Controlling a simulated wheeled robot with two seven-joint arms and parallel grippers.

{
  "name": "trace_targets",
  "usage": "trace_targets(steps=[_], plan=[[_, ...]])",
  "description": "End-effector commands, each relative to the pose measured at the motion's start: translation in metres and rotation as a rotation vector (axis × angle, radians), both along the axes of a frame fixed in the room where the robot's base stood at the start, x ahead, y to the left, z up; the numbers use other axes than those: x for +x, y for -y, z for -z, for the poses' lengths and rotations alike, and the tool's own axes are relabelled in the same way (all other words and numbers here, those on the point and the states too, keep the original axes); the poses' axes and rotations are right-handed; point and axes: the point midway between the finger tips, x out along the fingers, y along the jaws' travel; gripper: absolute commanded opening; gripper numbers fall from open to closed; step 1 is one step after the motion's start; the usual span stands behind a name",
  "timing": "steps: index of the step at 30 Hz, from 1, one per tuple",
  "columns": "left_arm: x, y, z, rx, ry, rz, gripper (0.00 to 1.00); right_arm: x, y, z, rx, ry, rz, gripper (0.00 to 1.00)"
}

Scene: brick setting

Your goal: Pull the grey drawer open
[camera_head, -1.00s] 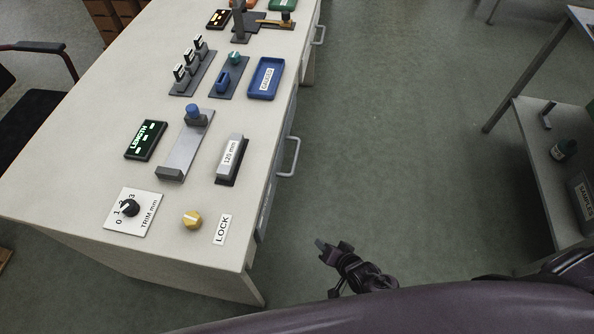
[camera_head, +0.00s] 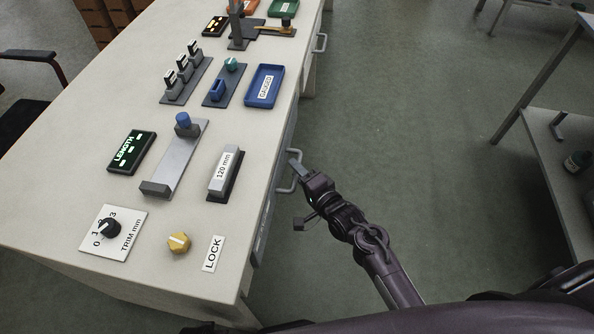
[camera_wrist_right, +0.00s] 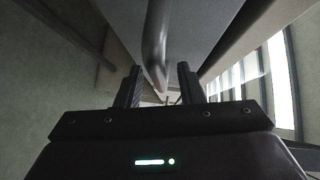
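The grey drawer (camera_head: 284,152) is in the desk's right side, seen at a steep angle in the head view, and looks closed. Its bar handle (camera_head: 281,190) sticks out from the front. My right gripper (camera_head: 296,163) is at this handle, partly covering it. In the right wrist view the handle (camera_wrist_right: 155,45) runs down from the top to between the two fingers of my right gripper (camera_wrist_right: 159,86). The fingers stand apart, with space beside the bar; contact is not clear. My left gripper does not show.
The white desk (camera_head: 60,180) carries a 120 mm block (camera_head: 225,172), a yellow lock knob (camera_head: 179,243), a trim dial (camera_head: 110,228) and a blue tray (camera_head: 265,87). A second handle (camera_head: 320,43) is farther along. Open floor (camera_head: 430,130) lies to the right.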

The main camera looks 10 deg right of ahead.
Motion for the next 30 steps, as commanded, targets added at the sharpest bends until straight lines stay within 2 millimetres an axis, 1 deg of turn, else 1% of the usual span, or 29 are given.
trace_targets(steps=[3, 10, 11, 18, 19, 30], plan=[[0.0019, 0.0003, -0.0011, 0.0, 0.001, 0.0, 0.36, 0.006, -0.0022, 0.0009, -0.001, -0.001, 0.0, 0.34], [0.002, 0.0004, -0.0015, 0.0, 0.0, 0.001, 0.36, 0.0067, -0.0024, 0.0011, -0.001, 0.0, 0.001, 0.34], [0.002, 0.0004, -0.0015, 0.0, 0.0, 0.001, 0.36, 0.0066, -0.0024, 0.0012, -0.002, -0.001, 0.001, 0.33], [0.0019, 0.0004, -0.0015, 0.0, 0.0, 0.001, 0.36, 0.0065, -0.0023, 0.0012, -0.002, -0.001, 0.001, 0.02], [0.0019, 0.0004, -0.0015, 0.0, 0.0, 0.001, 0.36, 0.0064, -0.0023, 0.0013, -0.002, -0.001, 0.001, 0.0], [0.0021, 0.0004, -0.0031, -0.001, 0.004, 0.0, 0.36, 0.0051, 0.0005, 0.001, -0.003, -0.001, 0.001, 0.0]])
